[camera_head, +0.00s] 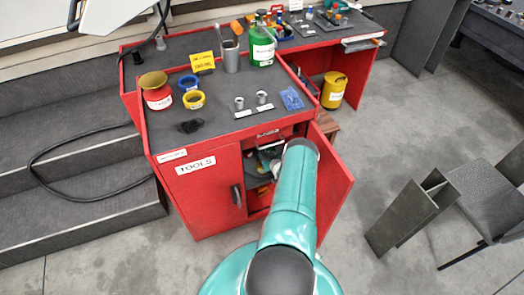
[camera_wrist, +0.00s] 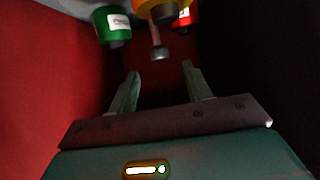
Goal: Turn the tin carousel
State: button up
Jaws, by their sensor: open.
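In the head view the tin carousel shows partly as a grey round shelf (camera_head: 258,178) inside the open red cabinet, with small coloured items on it. My teal arm covers its right part and hides my gripper. In the wrist view my gripper (camera_wrist: 160,72) is open and empty, its two fingers apart inside the dark red cabinet. Beyond the fingertips, at the top, are a green tin (camera_wrist: 112,24) with a white label, a yellow-orange tin (camera_wrist: 160,10) and a red tin (camera_wrist: 183,18). A short post with a dark knob (camera_wrist: 158,50) stands out below the yellow-orange tin, apart from the fingers.
The right cabinet door (camera_head: 334,185) stands open beside my arm; the left door (camera_head: 203,190) is shut. Cups, tape rolls and bottles stand on the bench top (camera_head: 215,110).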

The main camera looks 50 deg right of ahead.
jog(key=shift+x, duration=3)
grip_shut()
